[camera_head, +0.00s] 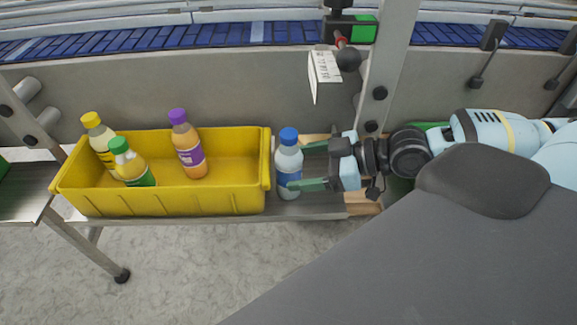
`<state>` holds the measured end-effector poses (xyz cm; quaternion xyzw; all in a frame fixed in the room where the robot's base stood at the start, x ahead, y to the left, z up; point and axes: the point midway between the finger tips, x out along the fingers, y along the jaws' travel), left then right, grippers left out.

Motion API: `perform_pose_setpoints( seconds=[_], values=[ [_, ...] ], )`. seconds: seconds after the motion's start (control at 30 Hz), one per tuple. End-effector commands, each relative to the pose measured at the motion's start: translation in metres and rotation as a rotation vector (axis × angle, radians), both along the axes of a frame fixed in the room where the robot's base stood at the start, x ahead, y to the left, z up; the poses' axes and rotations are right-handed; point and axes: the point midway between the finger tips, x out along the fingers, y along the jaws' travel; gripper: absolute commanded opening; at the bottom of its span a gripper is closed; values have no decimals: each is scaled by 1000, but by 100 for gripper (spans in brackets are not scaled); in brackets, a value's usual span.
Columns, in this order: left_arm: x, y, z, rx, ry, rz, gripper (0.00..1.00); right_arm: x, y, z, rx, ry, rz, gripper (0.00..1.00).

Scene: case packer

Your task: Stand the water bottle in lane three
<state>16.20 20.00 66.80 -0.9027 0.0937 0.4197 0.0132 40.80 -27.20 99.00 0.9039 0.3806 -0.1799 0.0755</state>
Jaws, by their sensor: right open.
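The water bottle (288,160), clear with a blue cap and a blue label, stands upright just right of the yellow bin (160,204). My right gripper (304,167) reaches in from the right and is open. My left gripper is not in view. No lane markings can be made out.
The yellow bin holds a yellow-capped bottle (98,140), a green-capped bottle (130,163) and a purple-capped bottle (187,145); its right part is empty. A blue conveyor (200,36) runs behind a grey wall. A metal post (385,70) and a hanging white tag (325,68) stand behind my gripper.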

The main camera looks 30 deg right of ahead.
Motion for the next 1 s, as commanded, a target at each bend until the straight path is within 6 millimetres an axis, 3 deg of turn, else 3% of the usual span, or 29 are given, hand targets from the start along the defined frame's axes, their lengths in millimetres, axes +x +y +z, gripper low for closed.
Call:
perform_pose_setpoints(
  seconds=[0.3,0.63,1.0],
  values=[
    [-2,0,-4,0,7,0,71,12,12,-7,3,-2,-1,75],
    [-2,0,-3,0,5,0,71,13,13,-8,-1,-1,-1,75],
    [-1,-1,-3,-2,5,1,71,13,13,-8,-1,-1,0,27]
  ],
)
